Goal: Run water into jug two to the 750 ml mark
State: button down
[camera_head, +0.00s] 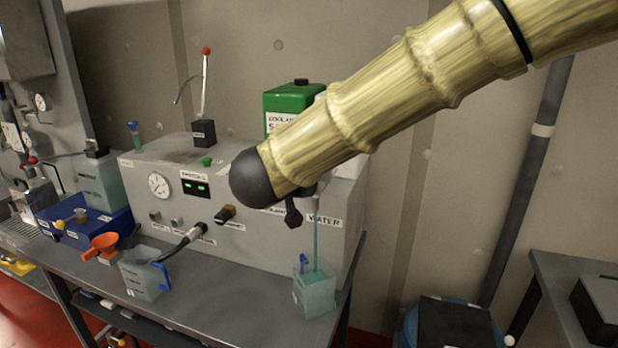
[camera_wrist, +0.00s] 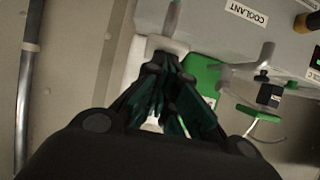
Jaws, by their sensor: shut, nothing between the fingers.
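A clear jug (camera_head: 315,292) with a blue handle stands at the bench's right end, under the WATER label (camera_head: 324,220). A thin teal stream (camera_head: 316,240) falls into it, and teal liquid shows inside; its level against the marks is too small to read. A second clear jug (camera_head: 143,274) with a blue handle stands at the front left under a hose end. I cannot read which is jug two. My gripper (camera_wrist: 164,72) is shut and empty, its fingertips near a pale fitting (camera_wrist: 158,46) in the wrist view. My arm hides the water outlet in the head view.
The grey machine (camera_head: 150,215) carries a gauge, a green display and a COOLANT label (camera_wrist: 246,15). Bench between the jugs (camera_head: 225,290) is clear.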

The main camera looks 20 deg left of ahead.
jog(key=r+v, duration=0.1)
jog(key=v, duration=1.1)
jog(key=shift+r, duration=0.5)
